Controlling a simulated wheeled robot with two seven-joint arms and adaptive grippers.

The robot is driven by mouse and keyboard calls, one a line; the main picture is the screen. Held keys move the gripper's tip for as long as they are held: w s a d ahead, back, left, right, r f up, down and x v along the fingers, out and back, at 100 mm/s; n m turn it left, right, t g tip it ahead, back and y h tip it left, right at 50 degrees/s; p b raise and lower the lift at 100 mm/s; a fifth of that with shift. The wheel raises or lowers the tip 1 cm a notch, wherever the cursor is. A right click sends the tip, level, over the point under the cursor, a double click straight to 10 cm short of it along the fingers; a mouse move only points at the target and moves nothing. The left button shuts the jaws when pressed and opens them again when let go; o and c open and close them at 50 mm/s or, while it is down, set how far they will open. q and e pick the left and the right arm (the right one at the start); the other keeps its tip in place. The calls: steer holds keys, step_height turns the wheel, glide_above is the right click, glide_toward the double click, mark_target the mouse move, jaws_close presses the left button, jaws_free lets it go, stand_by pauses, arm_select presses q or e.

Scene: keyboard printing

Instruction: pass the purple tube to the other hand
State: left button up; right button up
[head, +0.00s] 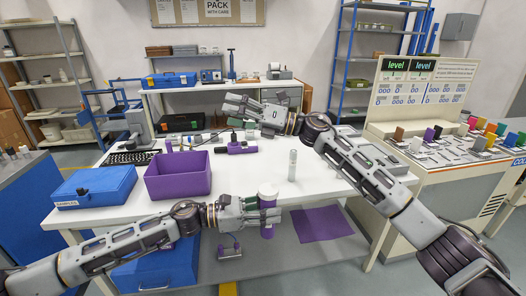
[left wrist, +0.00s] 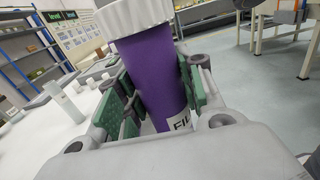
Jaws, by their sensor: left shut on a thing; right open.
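The purple tube (head: 267,231) with its white cap stands roughly upright in my left gripper (head: 268,212), over the front edge of the white table. In the left wrist view the purple tube (left wrist: 155,72) sits between the green finger pads, white cap up, with part of a label showing low down. My left gripper (left wrist: 158,105) is shut on it. My right gripper (head: 232,105) is open and empty, reaching in from the right over the back of the table. It is well apart from the tube.
A purple bin (head: 178,181) and a blue case (head: 94,189) stand on the table's left. A clear bottle (head: 292,166) stands near the middle. A purple device (head: 236,149) and keyboard (head: 132,157) lie further back. A console (head: 433,135) stands at right.

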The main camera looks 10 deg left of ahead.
steer(key=s+a+f+n+g+h, duration=0.1)
steer(key=s+a+n+g+h, duration=0.3)
steer(key=s+n, duration=0.25)
steer(key=n+t+h, duration=0.4)
steer(key=n+h, duration=0.2)
steer(key=h, duration=1.2)
glide_above(268, 189)
steer(key=a, duration=0.1)
step_height(268, 189, down, 5)
steer(key=shift+s+a+r+m, duration=0.1)
steer(key=shift+m, duration=0.15)
steer(key=shift+w+d+f, duration=0.1)
steer(key=shift+d+f, duration=0.15)
steer(key=shift+f, duration=1.75)
steer(key=shift+w+d+f, duration=0.1)
steer(key=shift+d+f, duration=0.1)
steer(key=shift+f, duration=1.8)
steer(key=shift+d+f, duration=0.25)
steer(key=shift+f, duration=1.75)
